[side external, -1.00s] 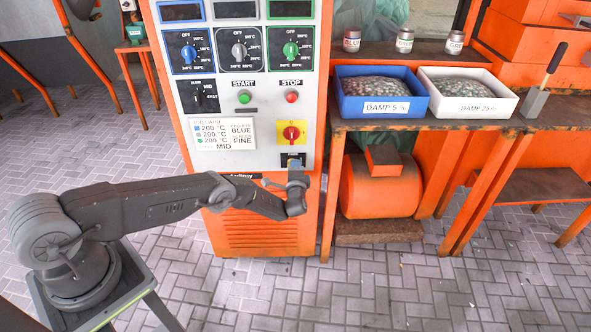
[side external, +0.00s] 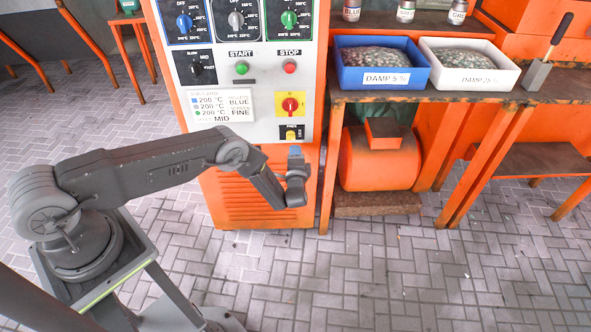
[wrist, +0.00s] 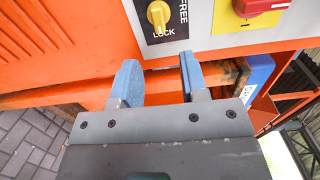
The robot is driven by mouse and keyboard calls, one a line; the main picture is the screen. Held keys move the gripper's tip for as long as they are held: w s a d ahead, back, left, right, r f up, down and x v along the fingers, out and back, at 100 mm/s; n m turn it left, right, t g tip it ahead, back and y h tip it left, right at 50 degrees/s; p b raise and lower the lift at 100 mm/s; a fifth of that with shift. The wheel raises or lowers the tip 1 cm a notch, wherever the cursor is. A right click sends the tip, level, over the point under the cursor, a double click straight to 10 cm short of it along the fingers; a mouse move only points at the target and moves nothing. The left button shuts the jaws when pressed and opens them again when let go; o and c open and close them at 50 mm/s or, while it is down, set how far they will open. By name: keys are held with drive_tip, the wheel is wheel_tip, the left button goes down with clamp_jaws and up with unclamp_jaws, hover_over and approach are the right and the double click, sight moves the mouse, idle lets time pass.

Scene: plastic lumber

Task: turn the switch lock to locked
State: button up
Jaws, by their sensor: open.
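The switch lock is a yellow knob (wrist: 160,16) on a black plate on the machine's front panel, at the top of the wrist view. Its raised bar lies in line with the LOCK label, and the FREE label is to its right in that view. In the side view the yellow knob (side external: 291,134) is low on the panel, under the red switch. My gripper (wrist: 158,75) is open and empty, its two blue-grey fingers apart. In the side view my gripper (side external: 295,152) is just below the knob, clear of it.
A red switch on a yellow plate (side external: 290,105) sits just above the lock, with the green start button (side external: 242,68) and red stop button (side external: 290,67) higher up. A table with a blue tray (side external: 380,84) and a white tray (side external: 466,83) stands to the right.

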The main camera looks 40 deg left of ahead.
drive_tip(key=v, duration=0.6)
drive_tip(key=shift+s+d+r, duration=0.1)
drive_tip(key=shift+s, duration=0.05)
